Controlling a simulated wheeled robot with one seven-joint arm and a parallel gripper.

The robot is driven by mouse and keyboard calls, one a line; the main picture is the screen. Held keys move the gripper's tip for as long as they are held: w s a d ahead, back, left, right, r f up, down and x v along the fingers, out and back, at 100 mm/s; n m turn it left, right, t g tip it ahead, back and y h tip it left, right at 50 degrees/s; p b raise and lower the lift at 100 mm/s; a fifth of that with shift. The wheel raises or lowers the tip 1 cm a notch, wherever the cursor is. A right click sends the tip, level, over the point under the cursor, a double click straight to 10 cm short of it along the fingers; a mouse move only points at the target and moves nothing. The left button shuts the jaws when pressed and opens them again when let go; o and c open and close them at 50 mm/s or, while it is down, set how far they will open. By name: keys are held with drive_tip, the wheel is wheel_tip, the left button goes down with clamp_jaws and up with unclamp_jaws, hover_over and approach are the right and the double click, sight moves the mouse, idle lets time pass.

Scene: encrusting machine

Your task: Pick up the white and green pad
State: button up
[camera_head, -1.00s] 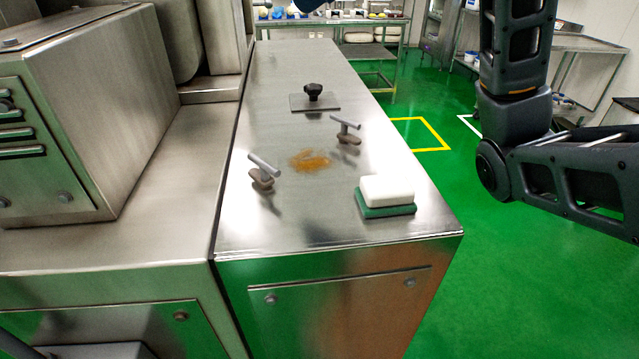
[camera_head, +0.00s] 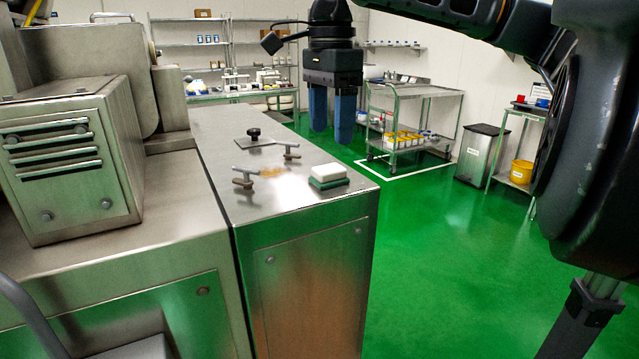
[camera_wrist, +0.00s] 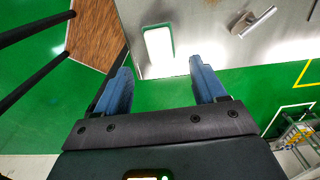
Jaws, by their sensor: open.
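The pad, a white block on a green base (camera_head: 328,173), lies flat near the front right corner of the steel machine top (camera_head: 300,200). It also shows in the wrist view (camera_wrist: 159,42), beyond the fingertips and near the steel edge. My gripper (camera_head: 332,137) hangs with its two blue fingers pointing down. In the head view it appears above and behind the pad, and apart from it. In the wrist view the fingers (camera_wrist: 160,75) are spread with nothing between them.
Two T-shaped handles (camera_head: 243,179) (camera_head: 291,151) stand on the steel top beside an orange-brown smear (camera_head: 271,172). A plate with a black knob (camera_head: 254,134) lies farther back. A steel cart (camera_head: 410,135) and a grey bin (camera_head: 482,153) stand behind, with open green floor at right.

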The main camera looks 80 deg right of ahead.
sight(331, 167)
drive_tip(key=shift+s+f+p, duration=0.1)
drive_tip(key=shift+f+p, duration=0.7)
drive_tip(key=shift+f, duration=2.7)
drive_tip(key=shift+d, duration=0.1)
drive_tip(key=c, duration=1.1)
drive_tip(key=shift+c, duration=0.2)
drive_tip(key=shift+r, duration=0.1)
drive_tip(key=shift+r, duration=0.4)
wheel_tip(331, 167, up, 2)
drive_tip(key=shift+r+b, duration=0.25)
drive_tip(key=shift+b, duration=0.3)
drive_tip(key=s+d+r+b, duration=0.2)
drive_tip(key=s+d+r, duration=0.4)
drive_tip(key=d, duration=0.4)
drive_tip(key=shift+r, duration=0.8)
